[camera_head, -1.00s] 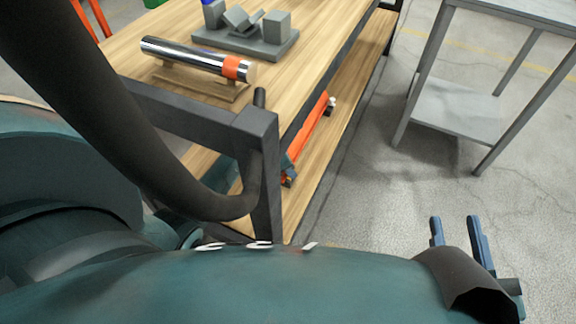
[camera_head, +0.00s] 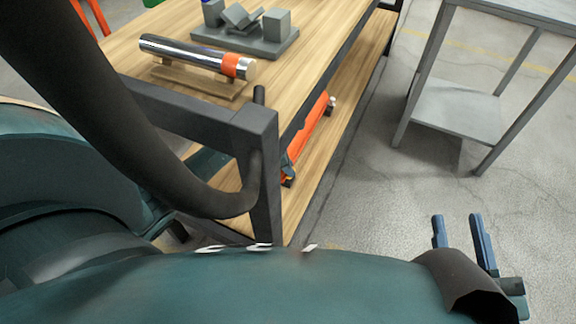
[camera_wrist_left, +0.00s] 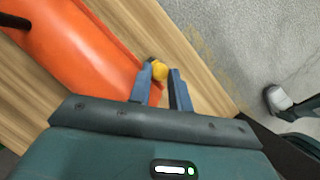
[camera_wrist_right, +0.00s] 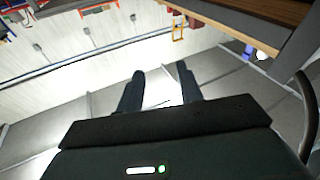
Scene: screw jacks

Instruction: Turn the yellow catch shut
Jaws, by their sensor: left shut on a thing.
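The yellow catch (camera_wrist_left: 159,70) shows in the left wrist view as a small rounded knob beside the lower edge of an orange body (camera_wrist_left: 75,45). My left gripper (camera_wrist_left: 163,78) is shut on the catch, with its blue fingers on either side of it near the tips. The catch's angle is hard to tell. In the head view the orange body (camera_head: 312,132) lies on the bench's lower shelf, and my own arm and the bench frame hide much of the left gripper. My right gripper (camera_head: 461,240) is open and empty at the lower right, far from the catch.
The wooden bench (camera_head: 130,52) carries a chrome cylinder (camera_head: 185,54) on a wooden stand and a grey block fixture (camera_head: 250,38). Its dark corner post (camera_head: 265,190) stands near my left arm. A grey table (camera_head: 455,110) is at the right, with open floor between.

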